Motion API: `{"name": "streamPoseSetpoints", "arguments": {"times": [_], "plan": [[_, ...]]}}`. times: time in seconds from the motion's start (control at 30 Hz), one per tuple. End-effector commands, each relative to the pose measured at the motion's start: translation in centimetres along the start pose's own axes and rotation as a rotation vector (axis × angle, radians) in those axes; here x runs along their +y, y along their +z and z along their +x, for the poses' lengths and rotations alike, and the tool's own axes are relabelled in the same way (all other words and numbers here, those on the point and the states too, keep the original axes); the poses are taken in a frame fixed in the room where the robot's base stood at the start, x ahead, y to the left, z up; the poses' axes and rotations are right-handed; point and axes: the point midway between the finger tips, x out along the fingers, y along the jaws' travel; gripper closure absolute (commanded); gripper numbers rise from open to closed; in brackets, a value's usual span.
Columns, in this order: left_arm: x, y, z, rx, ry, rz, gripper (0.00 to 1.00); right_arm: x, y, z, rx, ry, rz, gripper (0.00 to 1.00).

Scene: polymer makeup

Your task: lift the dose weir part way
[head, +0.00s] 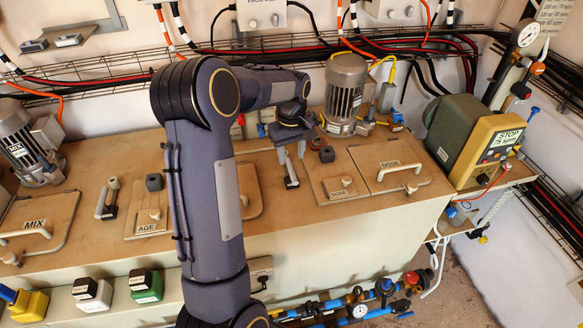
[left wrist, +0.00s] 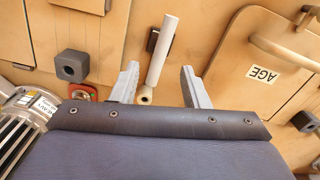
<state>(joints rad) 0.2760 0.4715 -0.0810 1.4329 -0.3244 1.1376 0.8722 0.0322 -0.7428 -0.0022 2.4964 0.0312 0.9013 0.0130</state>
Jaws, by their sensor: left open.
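The weir handle between the AGE and DOSE lids, which I take as the dose weir, is a pale bar (head: 289,168) with a dark piece at its foot. In the head view it shows just below my left gripper (head: 291,152). In the left wrist view the pale bar (left wrist: 164,52) slants up from between the open fingers of the left gripper (left wrist: 160,88). The fingers stand on either side of its near end, with a gap on both sides. Whether they are at its height, I cannot tell. My right gripper is not in view.
The DOSE lids (head: 389,163), the motor (head: 346,85) and a dark knob (head: 327,155) lie right of the gripper. The AGE lid (left wrist: 262,55) is beside it in the wrist view. A similar weir handle (head: 108,198) stands farther left. Cables run along the wall behind.

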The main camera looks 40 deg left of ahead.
Motion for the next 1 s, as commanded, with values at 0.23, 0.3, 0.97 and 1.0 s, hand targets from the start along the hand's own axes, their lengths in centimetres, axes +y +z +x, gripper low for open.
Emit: {"name": "streamPoseSetpoints", "arguments": {"times": [0.23, 0.3, 0.97, 1.0], "plan": [[-0.1, 0.1, 4.1, -0.003, -0.001, 0.002, 0.59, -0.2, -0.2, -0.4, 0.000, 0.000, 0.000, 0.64], [-0.1, 0.1, 5.0, -0.003, -0.001, 0.002, 0.59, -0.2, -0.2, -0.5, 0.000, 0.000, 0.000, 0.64], [0.0, 0.1, 6.4, -0.001, 0.002, 0.003, 0.86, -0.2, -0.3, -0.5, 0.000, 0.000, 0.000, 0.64], [0.0, 0.1, 6.4, -0.001, 0.002, 0.003, 0.91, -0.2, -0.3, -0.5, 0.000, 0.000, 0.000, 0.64]]}}
